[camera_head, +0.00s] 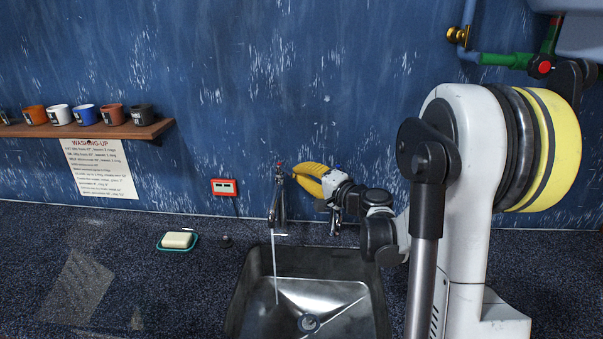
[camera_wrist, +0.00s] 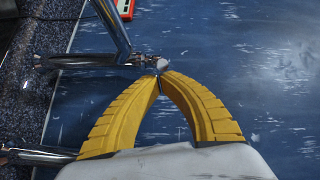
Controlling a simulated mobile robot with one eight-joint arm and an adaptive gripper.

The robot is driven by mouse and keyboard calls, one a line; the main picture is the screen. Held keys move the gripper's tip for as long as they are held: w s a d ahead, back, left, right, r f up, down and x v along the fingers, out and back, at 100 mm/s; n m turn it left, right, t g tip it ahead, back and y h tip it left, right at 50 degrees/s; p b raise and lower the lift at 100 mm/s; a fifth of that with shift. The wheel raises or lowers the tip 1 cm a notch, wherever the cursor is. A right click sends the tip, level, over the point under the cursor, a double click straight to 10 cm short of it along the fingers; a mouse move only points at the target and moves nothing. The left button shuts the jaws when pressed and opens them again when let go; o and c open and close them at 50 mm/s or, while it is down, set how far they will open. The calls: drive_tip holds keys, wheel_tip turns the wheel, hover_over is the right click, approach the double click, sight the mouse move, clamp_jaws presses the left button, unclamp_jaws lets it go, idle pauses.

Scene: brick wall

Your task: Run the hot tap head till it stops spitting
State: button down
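The hot tap (camera_head: 278,205) is chrome with a red mark on its head (camera_head: 280,166), at the back left of the sink. A thin stream of water (camera_head: 274,268) runs from its spout into the sink. My gripper (camera_head: 296,173) has yellow fingers and is at the right side of this tap head. In the wrist view my gripper's fingertips (camera_wrist: 160,74) meet at the pale end of the chrome tap handle (camera_wrist: 100,60). I see no clear grip on it. A second tap (camera_head: 336,218), with blue at its head, stands to the right, partly hidden behind my gripper.
The steel sink (camera_head: 377,300) is below the taps. A soap dish (camera_head: 163,248) with soap and a small dark object (camera_head: 226,241) lie left of it. A red box (camera_head: 224,188) is on the wall. A wooden shelf (camera_head: 90,130) holds several cups. Pipes run upper right.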

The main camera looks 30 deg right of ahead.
drive_tip(key=shift+s+a+m+h, duration=0.15)
drive_tip(key=shift+a+m+h, duration=0.4)
drive_tip(key=shift+h, duration=0.35)
drive_tip(key=shift+a+m+h, duration=0.55)
drive_tip(key=shift+a+h, duration=0.15)
drive_tip(key=shift+a, duration=1)
drive_tip(key=shift+s, duration=0.1)
